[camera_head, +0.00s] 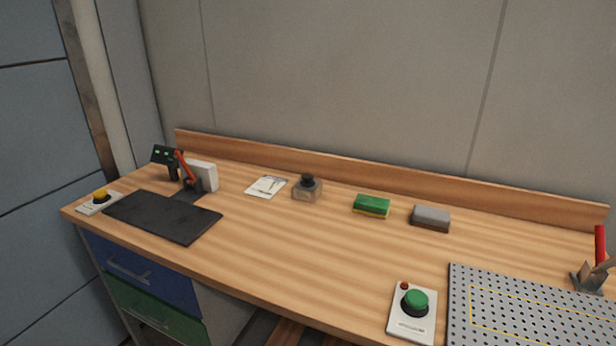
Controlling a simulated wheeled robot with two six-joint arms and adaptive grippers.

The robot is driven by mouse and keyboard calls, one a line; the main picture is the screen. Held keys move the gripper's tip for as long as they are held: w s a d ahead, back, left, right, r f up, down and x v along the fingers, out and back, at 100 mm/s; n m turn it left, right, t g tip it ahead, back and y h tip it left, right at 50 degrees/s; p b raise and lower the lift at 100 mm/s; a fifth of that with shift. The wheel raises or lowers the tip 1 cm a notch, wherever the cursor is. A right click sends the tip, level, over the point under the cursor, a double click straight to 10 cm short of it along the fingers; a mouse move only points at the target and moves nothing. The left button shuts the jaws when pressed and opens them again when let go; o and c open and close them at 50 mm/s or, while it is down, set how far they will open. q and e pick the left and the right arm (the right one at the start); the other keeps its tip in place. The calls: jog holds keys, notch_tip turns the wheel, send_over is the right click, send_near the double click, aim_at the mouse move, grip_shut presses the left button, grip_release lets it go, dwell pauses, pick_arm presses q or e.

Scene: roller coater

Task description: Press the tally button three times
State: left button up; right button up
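Two push buttons show on the wooden bench, and I cannot read which one is the tally button. A green button (415,301) sits on a pale box at the front right, with a small red spot beside it and unreadable lettering below. A yellow button (100,195) sits on a pale box at the far left end. A small dark display (167,155) with green marks stands at the back left; its reading is too small to tell. Neither of my grippers is in view, and nothing touches either button.
A black mat (163,216) lies beside a red-handled device (188,174) at left. A perforated plate (530,312) and a red-handled clamp (592,270) are at right. The middle front is clear.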

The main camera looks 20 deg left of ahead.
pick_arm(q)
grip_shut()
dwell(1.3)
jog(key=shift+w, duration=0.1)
